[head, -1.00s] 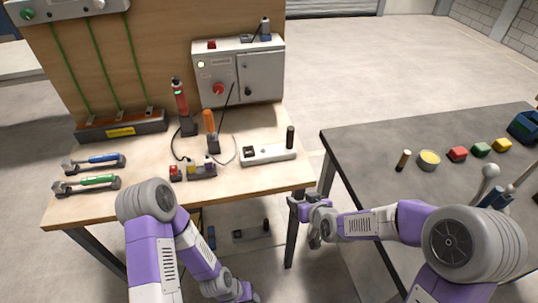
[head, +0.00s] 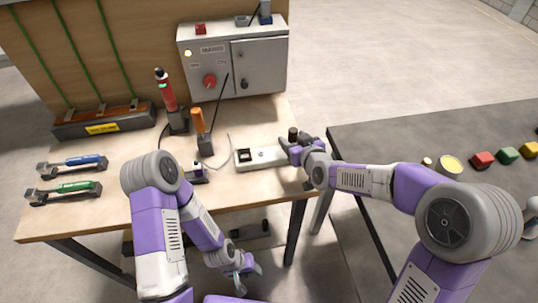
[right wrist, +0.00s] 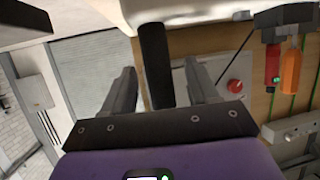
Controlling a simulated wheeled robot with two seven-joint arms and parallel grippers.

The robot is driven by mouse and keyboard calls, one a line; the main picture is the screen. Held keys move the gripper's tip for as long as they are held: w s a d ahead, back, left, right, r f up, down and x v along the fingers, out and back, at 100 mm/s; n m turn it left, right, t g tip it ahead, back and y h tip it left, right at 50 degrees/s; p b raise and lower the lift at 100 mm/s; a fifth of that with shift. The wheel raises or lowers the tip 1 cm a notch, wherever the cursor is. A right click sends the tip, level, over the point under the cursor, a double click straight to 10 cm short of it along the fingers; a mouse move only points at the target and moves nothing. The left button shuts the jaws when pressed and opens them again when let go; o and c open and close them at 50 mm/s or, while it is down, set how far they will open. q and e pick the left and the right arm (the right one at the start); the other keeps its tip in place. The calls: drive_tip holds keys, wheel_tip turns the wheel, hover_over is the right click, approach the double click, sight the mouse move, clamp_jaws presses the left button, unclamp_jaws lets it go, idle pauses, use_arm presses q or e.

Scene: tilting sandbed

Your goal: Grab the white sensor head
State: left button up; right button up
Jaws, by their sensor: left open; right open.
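The white sensor head (head: 258,159) lies on the right part of the wooden bench, a flat white block with an upright black handle (head: 292,134) at its right end. My right gripper (head: 289,147) is at that handle, coming from the right. In the right wrist view the handle (right wrist: 152,50) stands between the two open fingers (right wrist: 163,82), with a gap visible on each side. The white body (right wrist: 190,9) shows at the top edge there. My left gripper (head: 248,266) is open and empty, low in front of the bench.
A red tool (head: 166,90) and an orange-handled tool (head: 197,121) stand in holders left of the sensor head. A grey control box (head: 234,62) stands behind. A dark table (head: 365,145) with coloured blocks is on the right. My left forearm covers part of the bench front.

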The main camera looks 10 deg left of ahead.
drive_tip(key=x, duration=0.3)
drive_tip(key=shift+w+f, duration=0.1)
drive_tip(key=shift+f, duration=0.05)
drive_tip(key=shift+c, duration=0.2)
clamp_jaws()
